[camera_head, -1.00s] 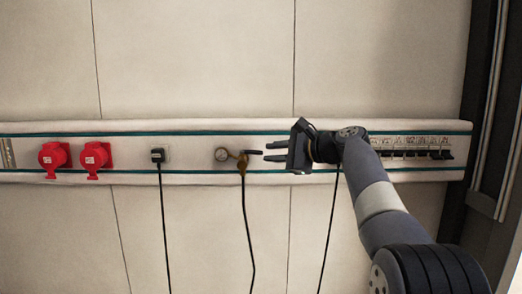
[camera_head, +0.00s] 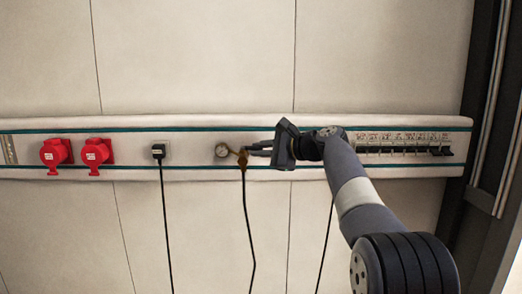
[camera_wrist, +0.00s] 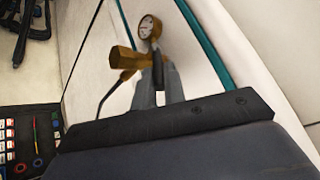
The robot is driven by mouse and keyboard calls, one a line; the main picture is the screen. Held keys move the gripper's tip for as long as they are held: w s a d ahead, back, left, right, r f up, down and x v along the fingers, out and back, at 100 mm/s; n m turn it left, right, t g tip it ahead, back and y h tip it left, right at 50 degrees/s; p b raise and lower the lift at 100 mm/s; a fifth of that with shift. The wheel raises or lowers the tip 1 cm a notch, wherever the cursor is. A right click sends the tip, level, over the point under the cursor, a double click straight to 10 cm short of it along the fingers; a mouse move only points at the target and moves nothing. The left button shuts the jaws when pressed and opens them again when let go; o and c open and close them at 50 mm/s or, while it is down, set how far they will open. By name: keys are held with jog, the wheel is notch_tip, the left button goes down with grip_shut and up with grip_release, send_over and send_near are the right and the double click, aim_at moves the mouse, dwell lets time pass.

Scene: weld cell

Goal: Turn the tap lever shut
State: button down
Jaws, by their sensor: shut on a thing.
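The brass tap (camera_head: 243,158) is on the wall rail in the head view, with a round gauge (camera_head: 222,150) at its left and a hose hanging from it. The tap's brass body (camera_wrist: 128,58) and the gauge (camera_wrist: 148,26) also show in the wrist view. My gripper (camera_head: 254,148) reaches the tap from the right and is shut on the dark tap lever. The gripper's fingers (camera_wrist: 158,82) stand close together at the tap in the wrist view. They hide most of the lever, so its exact angle cannot be told.
A row of switches (camera_head: 405,147) is to the right. A cable hangs below my arm. The wall above and below the rail is largely clear.

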jog(key=shift+w+d+r+n+g+y, duration=0.1)
jog(key=shift+w+n+g+y, duration=0.2)
jog(key=shift+n+g+y, duration=0.25)
jog(key=shift+w+d+r+n+g+y, duration=0.1)
jog(key=shift+w+n+g+y, duration=0.15)
jog(key=shift+n+g, duration=0.35)
jog(key=shift+w+n+g+y, duration=0.1)
jog(key=shift+n+g+y, duration=0.25)
jog(key=shift+g, duration=0.3)
jog(key=shift+f, duration=0.1)
jog(key=c, duration=1.8)
grip_release()
jog(key=shift+o, duration=0.2)
jog(key=shift+f, duration=0.1)
jog(key=v, duration=1)
jog(key=shift+d, duration=0.3)
jog(key=shift+o, duration=0.4)
